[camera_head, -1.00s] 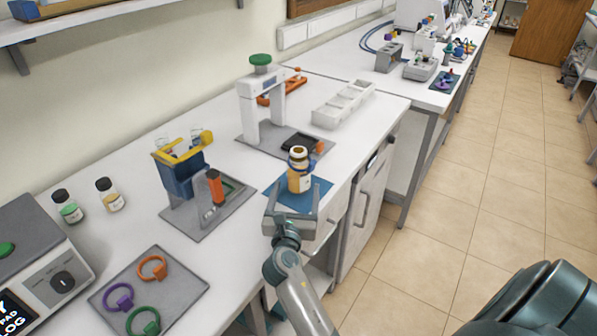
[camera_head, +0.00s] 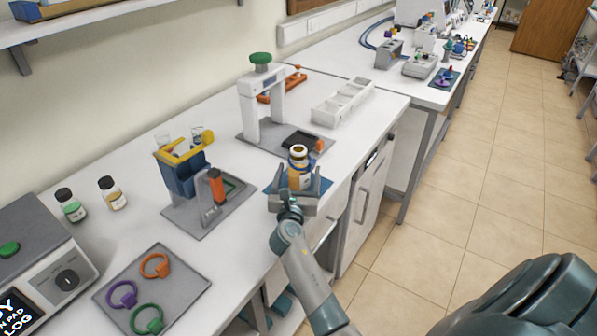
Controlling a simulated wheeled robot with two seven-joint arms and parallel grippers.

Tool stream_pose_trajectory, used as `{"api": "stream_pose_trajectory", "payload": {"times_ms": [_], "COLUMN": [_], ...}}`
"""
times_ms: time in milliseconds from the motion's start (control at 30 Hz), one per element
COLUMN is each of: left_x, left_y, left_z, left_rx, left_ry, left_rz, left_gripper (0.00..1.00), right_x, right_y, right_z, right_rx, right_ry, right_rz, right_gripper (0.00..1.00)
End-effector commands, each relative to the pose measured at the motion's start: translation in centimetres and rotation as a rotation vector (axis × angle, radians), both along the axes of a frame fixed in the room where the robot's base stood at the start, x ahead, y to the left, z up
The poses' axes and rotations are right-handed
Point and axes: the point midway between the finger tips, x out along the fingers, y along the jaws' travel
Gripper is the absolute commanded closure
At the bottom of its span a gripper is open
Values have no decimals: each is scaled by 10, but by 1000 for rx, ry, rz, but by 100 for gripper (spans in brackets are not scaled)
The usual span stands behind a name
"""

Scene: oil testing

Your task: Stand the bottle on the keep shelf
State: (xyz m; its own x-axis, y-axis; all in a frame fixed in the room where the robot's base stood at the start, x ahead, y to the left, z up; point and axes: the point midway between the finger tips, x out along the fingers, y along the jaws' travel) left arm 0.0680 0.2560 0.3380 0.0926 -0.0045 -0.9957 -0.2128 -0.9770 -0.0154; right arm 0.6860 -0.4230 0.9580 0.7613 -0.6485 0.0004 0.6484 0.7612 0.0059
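The bottle (camera_head: 299,169) is amber with a pale label and a dark blue ring around its neck. It stands upright on a blue mat (camera_head: 272,187) near the bench's front edge. My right gripper (camera_head: 298,188) is open, its two fingers on either side of the bottle's lower part. I see no clear contact between fingers and glass. The gripper hides the bottle's base and most of the mat. A white wall shelf (camera_head: 120,17) shows at the top left; no label tells whether it is the keep shelf. My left gripper is not in view.
On the bench are a grey-and-white press-like stand (camera_head: 249,112), a white compartment tray (camera_head: 342,107), a blue rack (camera_head: 181,172), an orange-handled fixture (camera_head: 217,188), two small vials (camera_head: 112,193), a ring tray (camera_head: 190,300) and a scale (camera_head: 45,255).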

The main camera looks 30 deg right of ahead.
Motion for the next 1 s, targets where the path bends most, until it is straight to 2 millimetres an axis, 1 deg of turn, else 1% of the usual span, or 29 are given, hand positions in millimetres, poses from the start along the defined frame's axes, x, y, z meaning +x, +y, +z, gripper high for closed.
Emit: {"api": "stream_pose_trajectory", "payload": {"times_ms": [33,133,300,433,833,867,900,967,1000], "left_x": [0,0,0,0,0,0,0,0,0], "left_y": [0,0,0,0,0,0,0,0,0], "left_z": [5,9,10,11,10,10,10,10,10], "left_rx": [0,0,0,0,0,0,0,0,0], "left_ry": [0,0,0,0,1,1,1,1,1], "left_rz": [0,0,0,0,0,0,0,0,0], "left_gripper": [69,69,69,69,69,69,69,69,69], "right_x": [5,15,29,32,32,32,32,32,32], "right_y": [-4,-12,-24,-26,-26,-26,-26,-26,-26], "right_z": [4,5,3,2,2,2,2,2,2], "right_rx": [-1,0,-1,-1,0,0,0,0,0], "right_ry": [1,0,1,1,0,0,0,0,0], "right_rz": [-2,-1,-1,0,0,0,0,0,0], "right_gripper": [24,24,24,24,24,27,36,51,60]}}
